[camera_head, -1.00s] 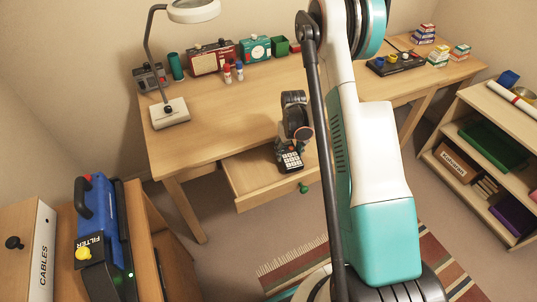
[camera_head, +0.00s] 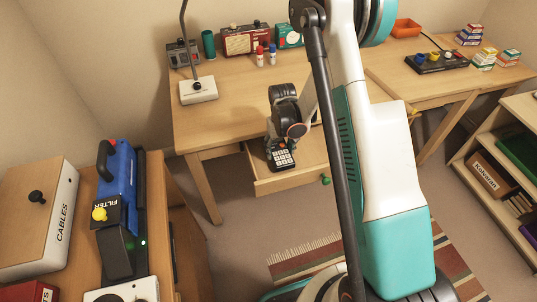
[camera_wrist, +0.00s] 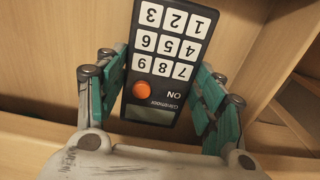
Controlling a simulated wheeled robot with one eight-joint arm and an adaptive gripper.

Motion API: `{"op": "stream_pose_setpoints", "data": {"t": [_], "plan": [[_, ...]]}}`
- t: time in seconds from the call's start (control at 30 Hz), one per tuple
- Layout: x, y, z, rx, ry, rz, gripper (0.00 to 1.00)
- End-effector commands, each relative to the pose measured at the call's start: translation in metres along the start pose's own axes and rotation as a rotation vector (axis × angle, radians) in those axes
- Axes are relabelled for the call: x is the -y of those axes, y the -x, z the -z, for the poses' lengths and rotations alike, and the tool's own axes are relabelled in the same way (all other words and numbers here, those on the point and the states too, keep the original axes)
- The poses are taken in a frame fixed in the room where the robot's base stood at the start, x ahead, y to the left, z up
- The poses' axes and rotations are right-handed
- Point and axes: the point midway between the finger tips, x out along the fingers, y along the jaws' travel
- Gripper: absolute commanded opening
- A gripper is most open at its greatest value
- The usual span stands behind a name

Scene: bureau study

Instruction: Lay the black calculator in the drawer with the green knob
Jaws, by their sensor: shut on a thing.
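The black calculator (camera_head: 281,157) has white keys, an orange button and a grey display, and it also shows in the wrist view (camera_wrist: 150,99). My gripper (camera_head: 280,143) is shut on it, with a teal finger on each side in the wrist view (camera_wrist: 160,88). The pulled-out wooden drawer (camera_head: 308,168) under the desk has a green knob (camera_head: 325,180) on its front. The calculator is over or within the drawer's left part. I cannot tell if it touches the drawer floor. My arm hides part of the drawer's right side.
The desk (camera_head: 225,120) above the drawer holds a lamp (camera_head: 198,91), a red radio (camera_head: 246,40) and small bottles. A cabinet with a blue case (camera_head: 117,180) stands at left, shelves (camera_head: 490,150) at right. Floor shows below the drawer.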

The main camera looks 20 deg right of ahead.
Motion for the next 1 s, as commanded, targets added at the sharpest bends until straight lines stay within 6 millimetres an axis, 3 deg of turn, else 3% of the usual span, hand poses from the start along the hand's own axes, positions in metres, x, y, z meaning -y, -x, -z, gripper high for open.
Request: {"op": "stream_pose_setpoints", "data": {"t": [0.3, 0.43, 0.8, 0.83, 0.87, 1.0], "plan": [[0.046, -0.002, 0.000, 0.000, 0.005, 0.000, 0.29], [0.044, -0.017, 0.000, 0.000, 0.000, 0.000, 0.29], [0.043, -0.018, 0.000, 0.000, 0.001, 0.000, 0.29], [0.043, -0.018, 0.000, 0.000, 0.001, 0.000, 0.64], [0.043, -0.018, 0.000, 0.000, 0.001, 0.000, 0.71], [0.043, -0.018, 0.000, 0.000, 0.001, 0.000, 0.71]]}}
